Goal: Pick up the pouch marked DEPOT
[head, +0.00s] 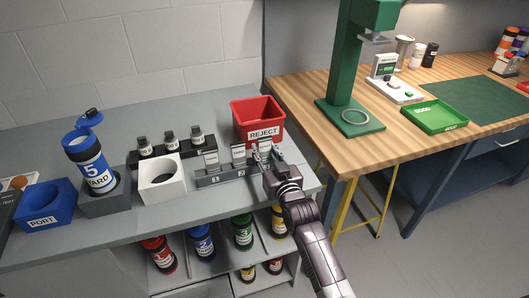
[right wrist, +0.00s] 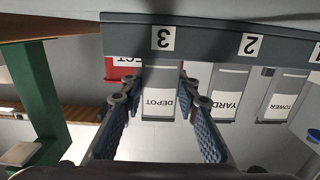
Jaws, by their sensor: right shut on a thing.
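The DEPOT pouch (right wrist: 158,105) is a grey-white packet in slot 3 of a grey numbered rack (head: 207,180). The right wrist view shows it upside down, its label readable between my fingers. My right gripper (head: 266,157) is at the right end of the rack, and its blue-padded fingers (right wrist: 160,88) are shut on the pouch from both sides. In the head view the gripper partly hides the pouch. The YARD pouch (right wrist: 228,104) stands in slot 2 and the TOWER pouch (right wrist: 279,103) in slot 1. My left gripper is not in view.
A red REJECT bin (head: 258,115) stands right behind the rack. A wooden bench (head: 300,90) with a green press is beyond.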

